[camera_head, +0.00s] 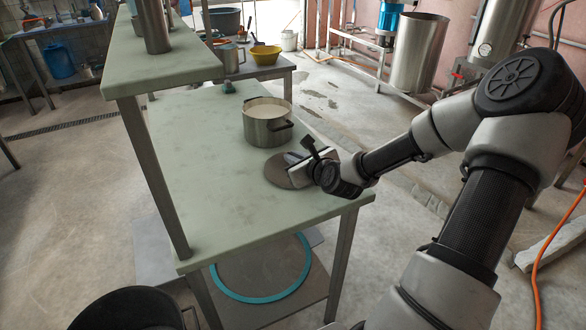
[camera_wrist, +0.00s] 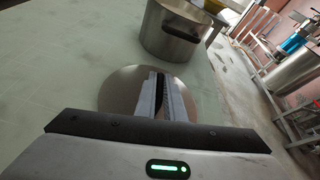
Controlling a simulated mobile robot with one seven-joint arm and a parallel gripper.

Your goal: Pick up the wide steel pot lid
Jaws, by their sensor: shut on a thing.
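The wide steel pot lid (camera_head: 277,170) is a flat, round, brownish-grey disc near the right edge of the pale green table. In the wrist view the lid (camera_wrist: 118,88) lies beneath and around the fingers. My gripper (camera_head: 298,160) is over the lid with its fingers close together; in the wrist view my gripper (camera_wrist: 160,88) covers the lid's middle. It is shut on the lid, at a part hidden between the fingers. I cannot tell whether the lid touches the table.
A steel pot (camera_head: 262,128) with pale liquid stands just behind the lid; it also shows in the wrist view (camera_wrist: 172,38). A raised shelf (camera_head: 160,62) stands over the table's left side. The table's front (camera_head: 235,225) is clear. A yellow bowl (camera_head: 265,56) is farther back.

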